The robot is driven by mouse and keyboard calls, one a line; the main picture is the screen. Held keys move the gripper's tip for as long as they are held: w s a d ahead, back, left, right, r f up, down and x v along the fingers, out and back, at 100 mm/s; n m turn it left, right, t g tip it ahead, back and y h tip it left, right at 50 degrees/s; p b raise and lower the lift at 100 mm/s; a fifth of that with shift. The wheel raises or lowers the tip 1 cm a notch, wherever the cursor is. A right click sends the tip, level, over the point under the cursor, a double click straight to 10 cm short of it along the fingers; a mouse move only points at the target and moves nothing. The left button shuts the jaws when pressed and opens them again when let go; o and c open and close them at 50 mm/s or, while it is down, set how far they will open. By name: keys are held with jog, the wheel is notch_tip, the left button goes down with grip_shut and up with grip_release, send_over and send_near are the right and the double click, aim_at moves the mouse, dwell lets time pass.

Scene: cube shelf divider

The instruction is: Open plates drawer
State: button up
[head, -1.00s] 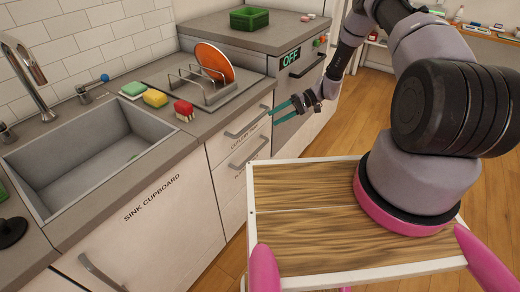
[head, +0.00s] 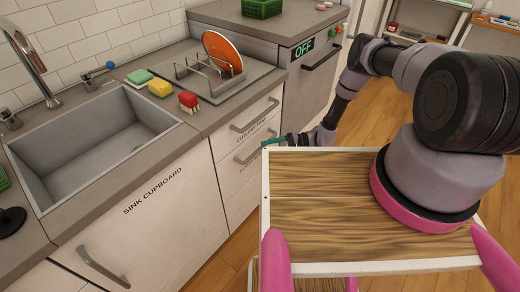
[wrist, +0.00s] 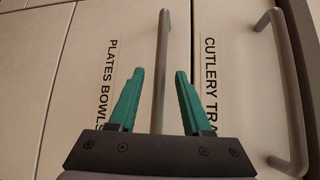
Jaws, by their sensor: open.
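The plates drawer front (wrist: 85,75), labelled "PLATES BOWLS", is shut. Its grey bar handle (wrist: 163,35) runs upright through the middle of the wrist view. In the head view the plates drawer handle (head: 250,151) is the second one down, under the cutlery tray handle. My gripper (wrist: 160,76) is open, its green fingers on either side of the plates handle in the picture. I cannot tell whether the handle is as deep as the fingertips. In the head view my gripper (head: 272,141) is low by the drawers, partly hidden behind my tray.
The shut cutlery drawer (wrist: 240,90) with its handle (wrist: 285,90) lies directly above. The sink cupboard (head: 150,220) is to the left, and the appliance marked "OFF" (head: 310,85) to the right. A rack with an orange plate (head: 222,52) stands on the counter.

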aim_at(260, 148)
jog(key=shift+s+a+f, duration=0.15)
jog(key=shift+a, duration=0.8)
jog(key=shift+s+a+f, duration=0.15)
jog(key=shift+a, duration=0.8)
grip_shut()
